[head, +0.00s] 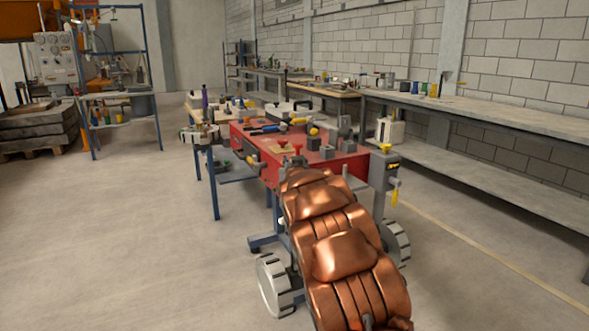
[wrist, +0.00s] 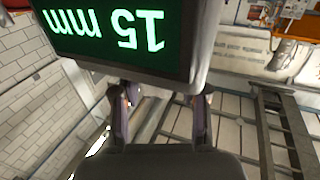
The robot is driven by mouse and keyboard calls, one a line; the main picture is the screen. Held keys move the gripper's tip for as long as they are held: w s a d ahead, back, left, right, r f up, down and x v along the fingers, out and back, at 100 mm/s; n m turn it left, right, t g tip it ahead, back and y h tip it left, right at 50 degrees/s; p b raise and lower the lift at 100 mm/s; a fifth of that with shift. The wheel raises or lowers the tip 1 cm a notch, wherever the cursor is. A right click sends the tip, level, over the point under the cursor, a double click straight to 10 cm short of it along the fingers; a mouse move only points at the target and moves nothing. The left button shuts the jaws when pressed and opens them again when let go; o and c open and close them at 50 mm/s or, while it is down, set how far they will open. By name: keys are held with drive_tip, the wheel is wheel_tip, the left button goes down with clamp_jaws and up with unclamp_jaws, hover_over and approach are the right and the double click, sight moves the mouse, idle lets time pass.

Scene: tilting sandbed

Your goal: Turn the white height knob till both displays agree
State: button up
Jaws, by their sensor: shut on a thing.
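A display (wrist: 110,35) with a grey frame fills the upper left of the wrist view, close up. It reads "15 mm" in white on green, upside down in the picture. My gripper (wrist: 160,95) has its two dark fingers reaching up to the display's lower edge, a good width apart. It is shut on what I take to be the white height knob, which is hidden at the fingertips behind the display. The second display is not readable in either view. In the head view my copper arm covers the gripper and the near part of the red bench (head: 258,146).
Tools and small blocks lie on the red bench. A grey post with a yellow handle (head: 394,197) stands at its right corner. A long grey shelf (head: 480,125) runs along the right wall. The floor (head: 110,240) at left is clear.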

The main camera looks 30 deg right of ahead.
drive_tip(key=shift+a+r+m+g+h+p, duration=0.15)
drive_tip(key=shift+m+g+h+p, duration=0.35)
drive_tip(key=shift+h+p, duration=0.35)
drive_tip(key=m+g+h+p, duration=0.1)
drive_tip(key=p, duration=0.4)
drive_tip(key=shift+r+h, duration=0.15)
drive_tip(key=shift+h, duration=0.1)
drive_tip(key=shift+m+p, duration=0.3)
drive_tip(key=shift+p, duration=0.45)
drive_tip(key=m+g+h+p, duration=0.1)
drive_tip(key=p, duration=0.2)
drive_tip(key=shift+p, duration=0.35)
drive_tip(key=shift+f+m+g+h+p, duration=0.25)
drive_tip(key=shift+g+h+p, duration=0.25)
drive_tip(key=shift+p, duration=0.7)
drive_tip(key=shift+f+m+p, duration=0.15)
drive_tip(key=shift+m+p, duration=0.1)
drive_tip(key=shift+p, duration=0.3)
drive_tip(key=o, duration=1.2)
drive_tip(key=shift+c, duration=0.2)
